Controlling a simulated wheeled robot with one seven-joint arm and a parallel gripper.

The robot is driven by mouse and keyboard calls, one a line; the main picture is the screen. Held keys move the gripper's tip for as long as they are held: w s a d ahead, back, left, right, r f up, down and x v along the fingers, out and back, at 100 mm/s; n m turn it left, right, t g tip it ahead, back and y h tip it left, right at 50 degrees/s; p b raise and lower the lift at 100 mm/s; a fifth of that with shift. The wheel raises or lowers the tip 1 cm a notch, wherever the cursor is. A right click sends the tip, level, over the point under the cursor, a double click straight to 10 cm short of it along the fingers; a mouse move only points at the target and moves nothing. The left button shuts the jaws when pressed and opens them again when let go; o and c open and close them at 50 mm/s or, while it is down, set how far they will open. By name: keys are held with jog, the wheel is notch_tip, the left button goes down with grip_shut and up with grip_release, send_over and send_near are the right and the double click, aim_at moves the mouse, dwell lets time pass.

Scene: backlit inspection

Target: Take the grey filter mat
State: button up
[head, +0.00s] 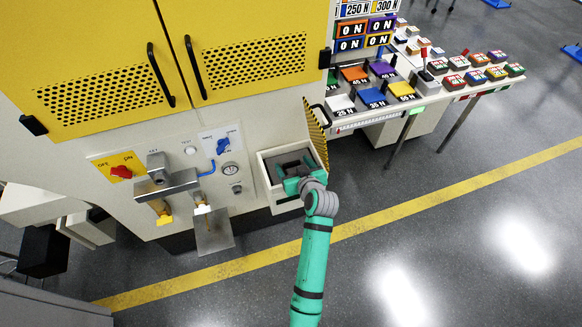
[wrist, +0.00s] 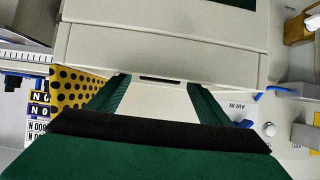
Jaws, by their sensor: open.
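My gripper (head: 291,181) is at the open light-coloured box on the front of the yellow machine, partly over its opening. A dark grey area (head: 284,161) shows inside the box. It may be the grey filter mat, but I cannot tell it surely from the box's interior. My arm's end hides part of it. In the wrist view my gripper (wrist: 157,84) has its two green fingers well apart, with a pale surface between them and no mat seen held. The fingertips are close to a pale panel edge.
A yellow perforated flap (head: 317,125) stands open at the box's right; it also shows in the wrist view (wrist: 72,88). A metal fixture with valves (head: 168,185) is on the left. A table with coloured blocks (head: 372,97) is on the right. The floor in front is clear.

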jog(key=c, duration=1.1)
jog(key=shift+c, duration=0.2)
jog(key=shift+r, duration=0.15)
